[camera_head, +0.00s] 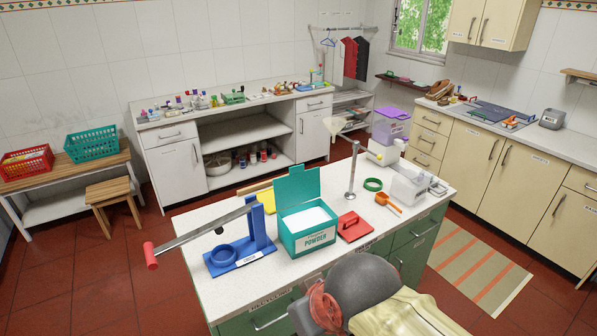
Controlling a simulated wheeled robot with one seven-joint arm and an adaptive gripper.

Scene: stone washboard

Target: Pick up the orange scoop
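The orange scoop (383,199) lies on the white top of the green island counter (300,255), towards its right side. Its handle points to the lower right. Nothing is seen holding it. A green ring (373,184) lies just behind and left of it. A white device (408,187) stands close behind and right of it. My gripper cannot be made out in this view. A grey rounded shape with reddish and cream parts fills the bottom middle and hides part of the island's front.
On the island stand a blue lever press (240,250), an open teal powder box (306,222), a red flat block with a handle (354,227) and a metal stand with a funnel (350,175). A striped rug (480,268) lies right. Cabinets line the walls.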

